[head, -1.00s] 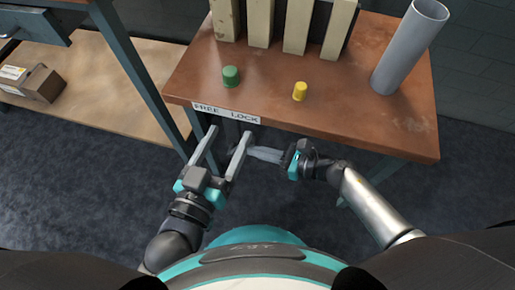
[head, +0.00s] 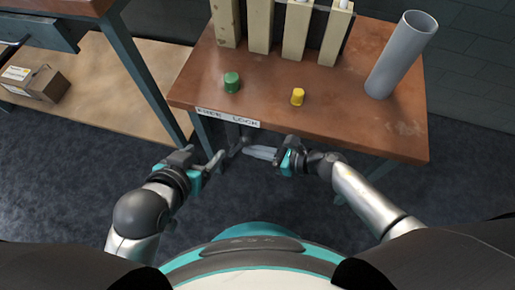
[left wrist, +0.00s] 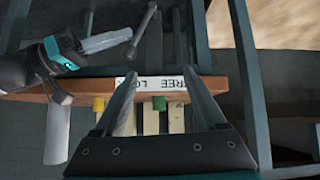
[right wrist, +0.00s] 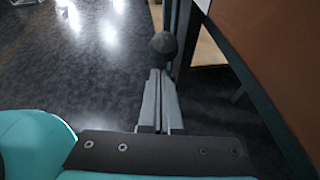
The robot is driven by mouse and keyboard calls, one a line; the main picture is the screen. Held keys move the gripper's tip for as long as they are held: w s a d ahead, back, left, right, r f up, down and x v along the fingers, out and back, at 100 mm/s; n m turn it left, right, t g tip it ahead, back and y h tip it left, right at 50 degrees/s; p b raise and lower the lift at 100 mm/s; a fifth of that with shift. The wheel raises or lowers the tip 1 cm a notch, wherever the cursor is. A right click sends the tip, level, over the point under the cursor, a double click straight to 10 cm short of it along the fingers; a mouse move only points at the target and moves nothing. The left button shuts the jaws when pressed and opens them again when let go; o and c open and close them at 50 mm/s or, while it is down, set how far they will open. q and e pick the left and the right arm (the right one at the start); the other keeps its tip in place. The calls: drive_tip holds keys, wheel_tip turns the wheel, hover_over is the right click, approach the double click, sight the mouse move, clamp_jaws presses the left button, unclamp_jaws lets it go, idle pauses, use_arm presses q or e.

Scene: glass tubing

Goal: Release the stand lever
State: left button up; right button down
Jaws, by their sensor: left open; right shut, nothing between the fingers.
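The stand lever is a dark rod with a ball knob, below the front edge of the bench. Its rod shows in the left wrist view (left wrist: 143,29), and its dark knob fills the middle of the right wrist view (right wrist: 163,43). In the head view the lever (head: 234,148) is small and dark. My right gripper (head: 247,152) is shut and empty, its fingertips close to the knob; I cannot tell whether they touch. My left gripper (head: 204,156) is open and empty, left of the lever. A FREE LOCK label (head: 228,117) is on the bench edge above.
The brown bench (head: 330,115) carries a green knob (head: 232,82), a yellow knob (head: 298,96), a grey tube (head: 400,55) and upright pale blocks (head: 261,28). A table leg (head: 152,90) stands left of my left gripper.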

use_arm(q)
drive_tip(key=shift+s+a+g+y, duration=0.4)
drive_tip(key=shift+s+a+g, duration=0.2)
drive_tip(key=shift+a, duration=0.2)
use_arm(e)
drive_tip(key=shift+w+a+r, duration=0.2)
drive_tip(key=shift+a+r, duration=0.25)
drive_tip(key=shift+a, duration=0.05)
use_arm(q)
drive_tip(key=shift+w, duration=0.1)
use_arm(e)
drive_tip(key=shift+d, duration=0.1)
